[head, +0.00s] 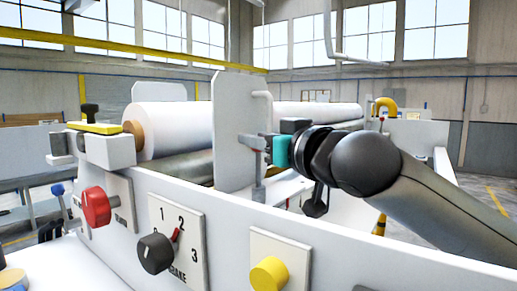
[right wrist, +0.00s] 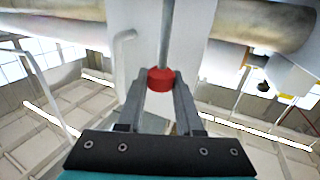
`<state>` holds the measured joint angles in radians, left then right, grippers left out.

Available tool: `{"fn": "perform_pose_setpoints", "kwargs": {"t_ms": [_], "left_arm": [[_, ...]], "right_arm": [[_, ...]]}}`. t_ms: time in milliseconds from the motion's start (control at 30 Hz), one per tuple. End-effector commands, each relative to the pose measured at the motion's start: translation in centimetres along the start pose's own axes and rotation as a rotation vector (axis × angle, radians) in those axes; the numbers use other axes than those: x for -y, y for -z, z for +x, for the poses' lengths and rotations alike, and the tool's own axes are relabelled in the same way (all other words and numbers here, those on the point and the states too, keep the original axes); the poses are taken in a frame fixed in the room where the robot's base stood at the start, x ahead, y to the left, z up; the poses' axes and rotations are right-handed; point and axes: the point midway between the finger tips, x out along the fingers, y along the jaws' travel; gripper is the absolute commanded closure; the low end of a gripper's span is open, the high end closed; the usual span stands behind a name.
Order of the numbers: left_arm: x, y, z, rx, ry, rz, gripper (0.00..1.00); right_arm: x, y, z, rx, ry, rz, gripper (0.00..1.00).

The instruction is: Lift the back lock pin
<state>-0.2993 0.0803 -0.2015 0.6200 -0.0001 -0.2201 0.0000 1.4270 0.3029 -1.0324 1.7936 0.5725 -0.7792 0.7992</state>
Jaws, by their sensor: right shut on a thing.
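The back lock pin shows in the right wrist view as a red knob (right wrist: 160,79) on a thin grey rod, beside a white upright plate (right wrist: 136,45). My right gripper (right wrist: 160,88) is shut on the red knob, one finger on each side. In the head view my right gripper (head: 256,144) reaches in from the right, just right of the white upright plate (head: 231,125). Its fingers largely hide the knob there. A thin grey rod (head: 258,174) runs down below the fingers to a grey collar on the machine. My left gripper is not in view.
A large white roll (head: 175,125) lies left of the plate and another roll (head: 310,112) behind my arm. The front panel carries a red knob (head: 96,206), a black brake dial (head: 155,252) and a yellow button (head: 269,274).

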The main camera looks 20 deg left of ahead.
Motion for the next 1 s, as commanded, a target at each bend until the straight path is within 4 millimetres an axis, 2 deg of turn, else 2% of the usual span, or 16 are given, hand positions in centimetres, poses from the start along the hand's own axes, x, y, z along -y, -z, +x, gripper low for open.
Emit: {"fn": "perform_pose_setpoints", "kwargs": {"t_ms": [33, 100, 300, 333, 600, 867, 1000], "left_arm": [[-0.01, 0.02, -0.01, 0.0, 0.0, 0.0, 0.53], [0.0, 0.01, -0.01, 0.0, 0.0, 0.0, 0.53], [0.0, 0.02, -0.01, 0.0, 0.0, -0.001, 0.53], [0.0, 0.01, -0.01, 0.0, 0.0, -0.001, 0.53], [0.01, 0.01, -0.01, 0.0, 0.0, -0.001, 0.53], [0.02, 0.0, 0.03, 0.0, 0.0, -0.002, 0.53], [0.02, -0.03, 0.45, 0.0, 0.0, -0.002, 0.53]], "right_arm": [[-0.01, 0.85, 0.0, -0.003, -0.001, 0.001, 1.0], [-0.01, 1.31, -0.03, -0.003, 0.0, 0.0, 1.0], [0.0, 1.47, -0.08, -0.006, 0.001, -0.001, 1.0], [0.01, 1.5, -0.08, -0.007, 0.001, -0.001, 0.64], [0.02, 1.32, -0.05, -0.004, 0.001, -0.001, 0.34], [0.02, 1.2, -0.1, -0.002, 0.001, 0.0, 0.34], [0.0, 1.09, -0.88, -0.002, 0.001, 0.001, 0.34]]}}
